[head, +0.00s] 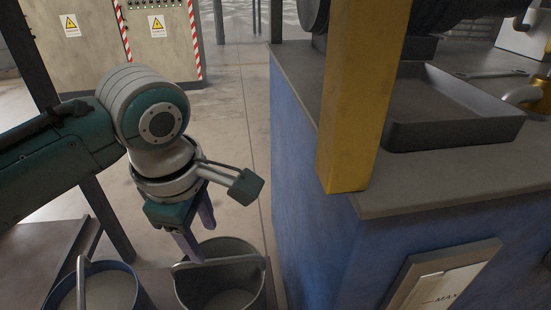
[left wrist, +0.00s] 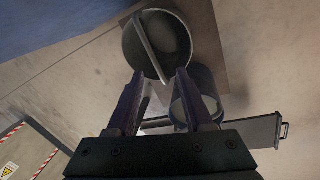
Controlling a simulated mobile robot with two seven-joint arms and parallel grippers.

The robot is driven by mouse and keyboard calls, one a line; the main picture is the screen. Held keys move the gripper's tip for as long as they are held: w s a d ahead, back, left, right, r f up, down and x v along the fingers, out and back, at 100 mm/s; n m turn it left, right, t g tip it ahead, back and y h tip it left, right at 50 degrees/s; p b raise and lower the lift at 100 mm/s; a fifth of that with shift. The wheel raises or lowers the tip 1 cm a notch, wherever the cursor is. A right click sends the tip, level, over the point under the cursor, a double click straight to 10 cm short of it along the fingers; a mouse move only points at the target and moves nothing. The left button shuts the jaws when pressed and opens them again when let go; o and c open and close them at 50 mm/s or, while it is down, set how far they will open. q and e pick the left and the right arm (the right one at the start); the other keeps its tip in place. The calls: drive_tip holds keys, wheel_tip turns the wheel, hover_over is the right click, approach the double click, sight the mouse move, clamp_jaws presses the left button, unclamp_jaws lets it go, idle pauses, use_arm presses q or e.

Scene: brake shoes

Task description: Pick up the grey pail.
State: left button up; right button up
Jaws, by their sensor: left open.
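The grey pail (head: 222,288) stands at the bottom middle of the head view, its handle lying across the rim. In the left wrist view the grey pail (left wrist: 174,42) is at the top, seen from above, and looks empty. My left gripper (head: 205,246) is open and empty, pointing down above the pail's far-left rim in the head view. In the left wrist view its fingers (left wrist: 160,73) point toward the pail's near rim and handle end, with a gap between them. I cannot tell whether they touch. My right gripper is not in view.
A blue pail (head: 112,287) stands left of the grey one, its handle raised. A blue workbench (head: 310,190) with a yellow post (head: 358,100) and a dark tray (head: 455,132) stands close on the right. The floor (head: 236,120) behind is clear.

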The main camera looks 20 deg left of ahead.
sight(212, 262)
use_arm(q)
drive_tip(key=w+a+f+n+b, duration=0.1)
drive_tip(key=f+b, duration=0.2)
drive_tip(key=f, duration=0.1)
drive_tip(key=w+f+n+b, duration=0.1)
drive_tip(key=f+b, duration=0.2)
drive_tip(key=f, duration=0.2)
drive_tip(key=w+a+f+n+b, duration=0.1)
drive_tip(key=f+b, duration=0.2)
drive_tip(key=f, duration=0.1)
drive_tip(key=shift+a+f+n+b, duration=0.15)
drive_tip(key=shift+a+n+b, duration=0.15)
drive_tip(key=shift+n+b, duration=0.1)
drive_tip(key=f+b, duration=0.1)
drive_tip(key=w+f+b, duration=0.1)
drive_tip(key=f+b, duration=0.1)
drive_tip(key=w+f+b, duration=0.1)
drive_tip(key=shift+a+f, duration=0.15)
drive_tip(key=shift+f, duration=0.15)
drive_tip(key=shift+s, duration=0.1)
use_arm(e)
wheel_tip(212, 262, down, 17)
use_arm(q)
clamp_jaws()
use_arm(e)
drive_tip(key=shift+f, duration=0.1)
use_arm(q)
drive_tip(key=shift+r, duration=0.1)
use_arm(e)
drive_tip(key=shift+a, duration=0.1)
